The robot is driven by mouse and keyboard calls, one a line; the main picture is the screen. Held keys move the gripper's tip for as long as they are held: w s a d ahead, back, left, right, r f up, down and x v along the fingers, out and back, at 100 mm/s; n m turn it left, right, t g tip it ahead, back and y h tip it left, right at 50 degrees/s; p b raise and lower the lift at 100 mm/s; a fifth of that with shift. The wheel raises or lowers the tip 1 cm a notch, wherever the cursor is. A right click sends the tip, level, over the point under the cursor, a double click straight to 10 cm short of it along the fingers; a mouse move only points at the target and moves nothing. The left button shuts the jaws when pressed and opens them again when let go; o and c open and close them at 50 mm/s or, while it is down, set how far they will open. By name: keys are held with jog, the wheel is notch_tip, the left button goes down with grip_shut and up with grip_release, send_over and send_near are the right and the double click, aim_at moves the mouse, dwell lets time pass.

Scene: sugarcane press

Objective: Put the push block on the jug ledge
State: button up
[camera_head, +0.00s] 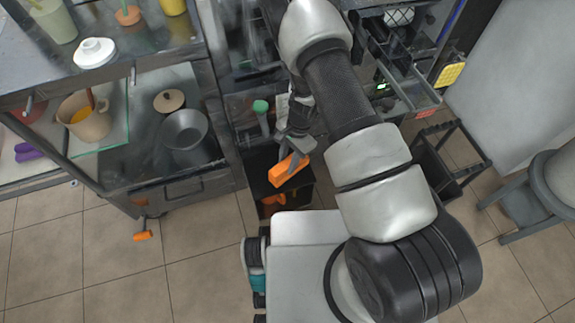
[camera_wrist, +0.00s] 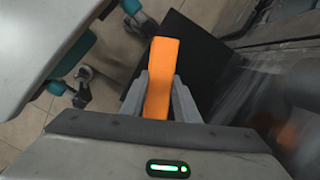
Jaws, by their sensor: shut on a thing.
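An orange block (camera_head: 289,170), which I take to be the push block, is held in my gripper (camera_head: 292,160). In the wrist view the block (camera_wrist: 162,65) stands out between the two grey fingers of my gripper (camera_wrist: 161,92), which are shut on its sides. In the head view the block is tilted and hangs above a black box-like surface (camera_head: 263,160) beside the press frame. I cannot tell for sure which surface is the jug ledge; my arm hides part of the press.
A metal cart at left carries a grey bowl (camera_head: 185,132), a tan pot (camera_head: 86,120) and a white lidded thing (camera_head: 94,51). Another orange piece (camera_head: 143,235) shows low beside the cart. A black rack (camera_head: 450,160) and a grey stool (camera_head: 525,205) stand at right. Tiled floor is open at lower left.

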jog(key=shift+f, duration=1)
jog(key=shift+f, duration=0.1)
jog(key=shift+f+b, duration=0.15)
jog(key=shift+b, duration=0.2)
jog(key=o, duration=1.1)
